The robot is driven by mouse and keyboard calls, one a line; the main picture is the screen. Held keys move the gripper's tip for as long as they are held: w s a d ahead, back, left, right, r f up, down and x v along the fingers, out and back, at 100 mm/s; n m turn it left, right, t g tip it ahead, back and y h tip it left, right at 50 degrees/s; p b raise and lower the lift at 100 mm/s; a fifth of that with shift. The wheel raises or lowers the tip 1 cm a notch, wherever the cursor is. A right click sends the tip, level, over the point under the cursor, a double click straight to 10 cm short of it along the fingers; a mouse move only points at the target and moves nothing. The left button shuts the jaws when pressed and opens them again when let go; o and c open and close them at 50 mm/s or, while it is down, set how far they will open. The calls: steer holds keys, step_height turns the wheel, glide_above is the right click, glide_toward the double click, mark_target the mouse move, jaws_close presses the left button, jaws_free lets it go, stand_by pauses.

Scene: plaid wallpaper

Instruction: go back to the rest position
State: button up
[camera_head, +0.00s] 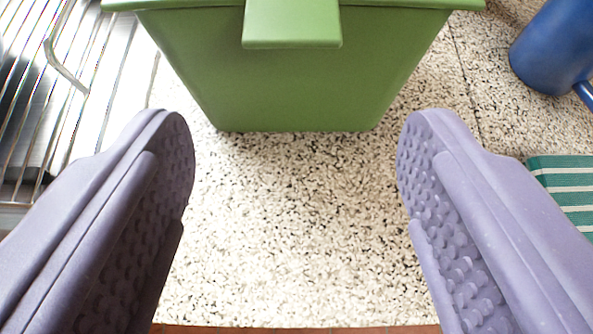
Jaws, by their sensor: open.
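My gripper (295,145) shows in the camera_head view as two purple fingers with bumpy inner pads, one at the left and one at the right. The fingers are wide apart and nothing is between them but the speckled counter (290,240). A green bin (300,95) with a rim and a front tab stands just beyond the fingertips, at the top middle. Its upper part is cut off by the picture edge, and its inside is hidden. I cannot tell whether the fingertips touch it.
A metal wire rack (75,80) is at the upper left. A blue pot-like object (555,45) is at the upper right. A green and white striped cloth (565,185) lies at the right, partly behind the right finger. A reddish-brown edge (300,329) runs along the bottom.

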steer(key=shift+v, duration=0.75)
steer(key=w+a+r+n+h, duration=0.1)
steer(key=w+a+r, duration=0.2)
steer(key=r, duration=0.7)
steer(key=w+a+r+h, duration=0.1)
steer(key=w+a+r, duration=0.2)
steer(key=r, duration=0.7)
steer(key=s+a+r+t, duration=0.1)
steer(key=s+r, duration=0.3)
steer(key=r, duration=0.5)
steer(key=s+a+r+t+y, duration=0.1)
steer(key=s+a+r, duration=0.2)
steer(key=r, duration=0.6)
steer(key=s+a+r+m+t+y, duration=0.1)
steer(key=s+a+r, duration=0.1)
steer(key=s+r, duration=0.4)
step_height(320, 180, up, 3)
steer(key=shift+s+r, duration=0.2)
steer(key=shift+s, duration=0.15)
